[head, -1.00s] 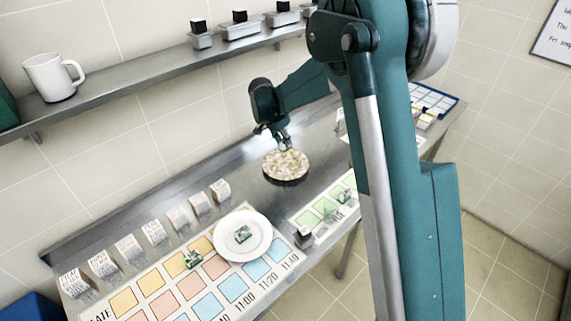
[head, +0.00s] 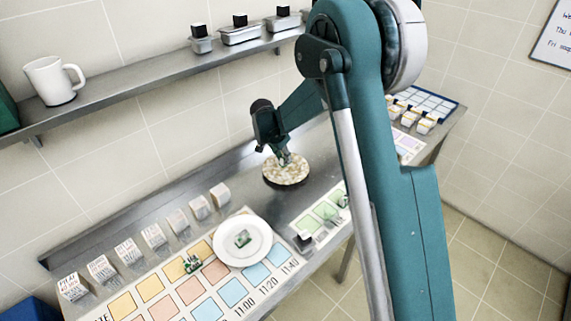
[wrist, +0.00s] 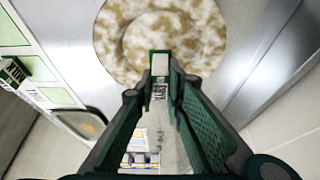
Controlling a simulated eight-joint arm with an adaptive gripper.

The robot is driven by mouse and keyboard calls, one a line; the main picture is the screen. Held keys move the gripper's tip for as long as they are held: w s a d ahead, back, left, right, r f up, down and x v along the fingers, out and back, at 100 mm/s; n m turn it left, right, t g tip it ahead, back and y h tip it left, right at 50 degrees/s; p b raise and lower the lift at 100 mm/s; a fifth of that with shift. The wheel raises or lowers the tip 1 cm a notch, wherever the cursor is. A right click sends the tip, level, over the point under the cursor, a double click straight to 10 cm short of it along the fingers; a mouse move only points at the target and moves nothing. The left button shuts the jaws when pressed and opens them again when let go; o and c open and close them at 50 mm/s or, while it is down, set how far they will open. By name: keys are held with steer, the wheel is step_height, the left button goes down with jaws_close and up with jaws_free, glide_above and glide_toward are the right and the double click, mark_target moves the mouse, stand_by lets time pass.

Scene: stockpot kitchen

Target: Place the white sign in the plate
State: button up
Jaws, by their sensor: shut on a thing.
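In the wrist view my gripper (wrist: 160,90) is shut on a small white sign (wrist: 160,66) with green edges and dark print. The sign is at the fingertips, in front of the round board (wrist: 150,30); I cannot tell whether it touches the board. In the head view the held sign is too small to make out. The white plate (head: 228,255) lies to the left and nearer, with a small green-and-white piece (head: 242,239) on it.
A chart (head: 170,298) of coloured squares lies under the plate. Several white printed blocks (head: 127,250) line the back. A green-squared mat (head: 318,222) with small items lies right of the plate. A shelf (head: 150,75) with a mug (head: 54,80) runs above.

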steer(key=shift+f, duration=1.85)
steer(key=shift+f, duration=0.15)
steer(key=o, duration=0.8)
steer(key=shift+o, duration=0.2)
steer(key=shift+r, duration=0.2)
steer(key=v, duration=1.2)
